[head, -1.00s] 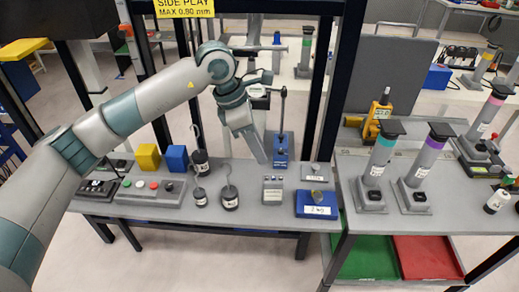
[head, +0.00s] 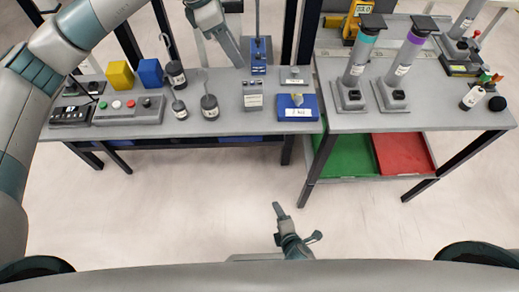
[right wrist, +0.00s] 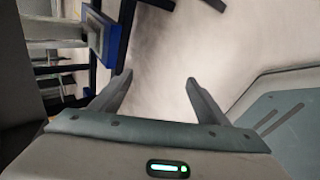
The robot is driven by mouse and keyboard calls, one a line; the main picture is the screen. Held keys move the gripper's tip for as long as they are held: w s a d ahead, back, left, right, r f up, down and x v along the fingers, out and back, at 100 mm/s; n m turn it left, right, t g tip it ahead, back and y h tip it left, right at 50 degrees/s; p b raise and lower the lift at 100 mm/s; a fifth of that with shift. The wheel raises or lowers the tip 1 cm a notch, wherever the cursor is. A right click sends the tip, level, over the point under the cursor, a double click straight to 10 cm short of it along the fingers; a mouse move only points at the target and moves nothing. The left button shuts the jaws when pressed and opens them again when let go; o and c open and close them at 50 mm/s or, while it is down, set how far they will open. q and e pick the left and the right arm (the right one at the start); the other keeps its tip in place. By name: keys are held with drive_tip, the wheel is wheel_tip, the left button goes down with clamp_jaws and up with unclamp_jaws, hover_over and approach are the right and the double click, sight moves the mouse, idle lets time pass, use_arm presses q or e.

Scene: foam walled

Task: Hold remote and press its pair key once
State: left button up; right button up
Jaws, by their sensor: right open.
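I cannot tell for sure which thing is the remote. A small grey block (head: 253,97) with dark marks on its top stands near the front edge of the grey bench. A dark box with a row of small pale keys (head: 70,115) sits at the bench's left end. My left gripper (head: 235,58) hangs above the back of the bench, behind the grey block and apart from it. It is seen side-on, so its jaw gap is hidden. My right gripper (head: 278,211) is low in front of the benches; the right wrist view shows it open and empty (right wrist: 158,80).
A grey button panel (head: 128,108), yellow cube (head: 120,75), blue cube (head: 151,72) and dark hooked weights (head: 209,107) share the bench. A blue labelled block (head: 297,107) is right. Posts (head: 360,65) crowd the right bench. The floor in front is clear.

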sight(253, 98)
drive_tip(key=w+a+r+n+t, duration=0.2)
drive_tip(key=r+n, duration=0.3)
drive_tip(key=r, duration=0.8)
drive_tip(key=w+a+r+n+t, duration=0.2)
drive_tip(key=r+n+t, duration=0.2)
drive_tip(key=r, duration=0.9)
drive_tip(key=w+a+r+n+t, duration=0.2)
drive_tip(key=r+n, duration=0.5)
drive_tip(key=r, duration=0.5)
drive_tip(key=shift+w+a+r+t+h, duration=0.3)
drive_tip(key=shift+a+r+t, duration=0.1)
drive_tip(key=shift+a+t, duration=0.15)
drive_tip(key=shift+w, duration=0.1)
drive_tip(key=w, duration=1.1)
drive_tip(key=w+a, duration=0.1)
drive_tip(key=w, duration=0.5)
drive_tip(key=shift+w, duration=0.1)
drive_tip(key=c, duration=1.2)
use_arm(q)
clamp_jaws()
